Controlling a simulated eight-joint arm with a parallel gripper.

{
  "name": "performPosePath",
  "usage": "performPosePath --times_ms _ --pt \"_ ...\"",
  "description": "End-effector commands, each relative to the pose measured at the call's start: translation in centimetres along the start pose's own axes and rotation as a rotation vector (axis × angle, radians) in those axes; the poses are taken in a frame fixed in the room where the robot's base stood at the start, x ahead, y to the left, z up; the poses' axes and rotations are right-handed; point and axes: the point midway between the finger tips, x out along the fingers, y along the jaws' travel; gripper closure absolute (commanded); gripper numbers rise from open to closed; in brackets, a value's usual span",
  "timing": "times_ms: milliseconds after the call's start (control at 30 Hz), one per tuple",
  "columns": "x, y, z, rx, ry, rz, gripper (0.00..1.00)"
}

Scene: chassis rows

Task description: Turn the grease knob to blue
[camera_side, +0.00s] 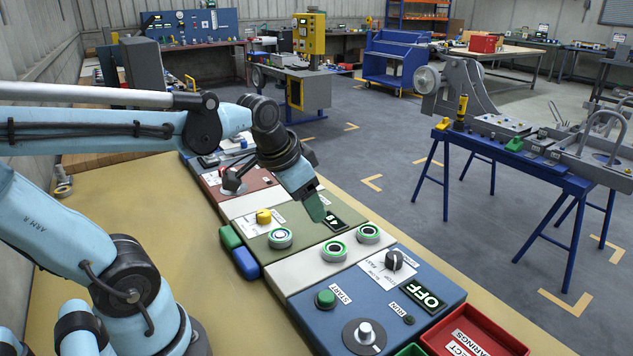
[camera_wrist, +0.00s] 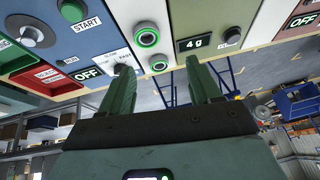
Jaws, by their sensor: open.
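My gripper (camera_side: 314,205) hangs over the olive panel (camera_side: 310,234), tilted down, near a small dark display (camera_side: 338,218). In the wrist view its two green fingers (camera_wrist: 160,80) are apart with nothing between them. The display reads "4 g" in the wrist view (camera_wrist: 195,43); a small dark knob (camera_wrist: 231,36) sits beside it. I cannot read which knob is labelled grease, and no blue setting mark is legible.
A blue panel (camera_side: 400,318) holds a green START button (camera_side: 325,298), a black-topped selector (camera_side: 393,260) and an OFF display. Two ringed controls (camera_side: 335,251) (camera_side: 368,233) stand on the white strip. A maroon panel (camera_side: 218,184) with a lever lies beyond.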

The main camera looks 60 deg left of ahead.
Motion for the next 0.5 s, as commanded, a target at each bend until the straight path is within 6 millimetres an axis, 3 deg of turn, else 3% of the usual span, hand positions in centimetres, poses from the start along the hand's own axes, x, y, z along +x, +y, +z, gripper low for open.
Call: performPosePath --times_ms 33,300,500 --pt "-0.1 -2.0 -0.5 0.006 -0.049 -0.012 0.37" --pt "0.0 -11.5 -0.2 0.089 -0.298 0.034 0.37" --pt "0.1 -16.2 1.1 0.127 -0.401 0.108 0.37"
